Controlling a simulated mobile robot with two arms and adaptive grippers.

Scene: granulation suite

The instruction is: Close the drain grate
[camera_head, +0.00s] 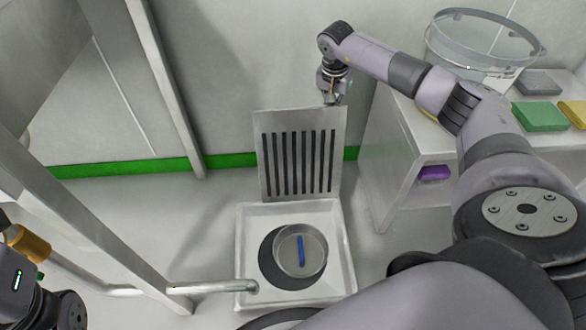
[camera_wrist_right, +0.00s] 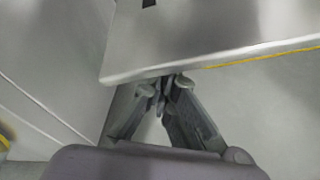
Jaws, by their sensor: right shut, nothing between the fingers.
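The drain grate (camera_head: 299,155) is a grey slotted metal plate standing upright at the back edge of the square white drain basin (camera_head: 245,273). A round clear dish with a blue strip (camera_head: 301,251) sits in the basin. My right gripper (camera_head: 331,101) is shut and empty at the grate's upper right corner. In the right wrist view its closed fingertips (camera_wrist_right: 165,85) are at the edge of the grey plate (camera_wrist_right: 200,40); I cannot tell whether they touch it. My left arm shows only in part at the lower left; its fingers are out of view.
A white cabinet (camera_head: 384,150) stands right of the grate, with a clear tub (camera_head: 480,45), a green block (camera_head: 541,116) and a purple item (camera_head: 434,173) in its opening. A metal pipe (camera_head: 205,287) reaches the basin from the left. The wall is close behind the grate.

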